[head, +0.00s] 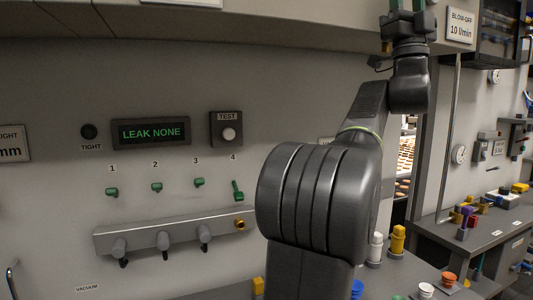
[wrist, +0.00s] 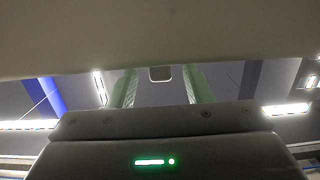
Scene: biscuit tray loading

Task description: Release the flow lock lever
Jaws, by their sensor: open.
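My gripper (head: 408,5) is raised at the top edge of the head view, and its fingertips are cut off or hidden there. In the wrist view its two green fingers (wrist: 162,75) stand apart, with nothing held between them. A small grey rounded piece shows between the fingertips, at the lower edge of a broad beige surface; I cannot tell what it is. No lever labelled as the flow lock can be made out. A sign reading "BLOW-OFF 10 l/min" (head: 461,26) is right of my gripper.
The wall panel has a "LEAK NONE" display (head: 151,132), a TEST button (head: 228,134) and green levers numbered 1 to 4, with lever 4 (head: 238,191) tilted. A grey manifold (head: 170,233) is below. A bench (head: 480,235) with small coloured parts stands at right. My arm hides the middle.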

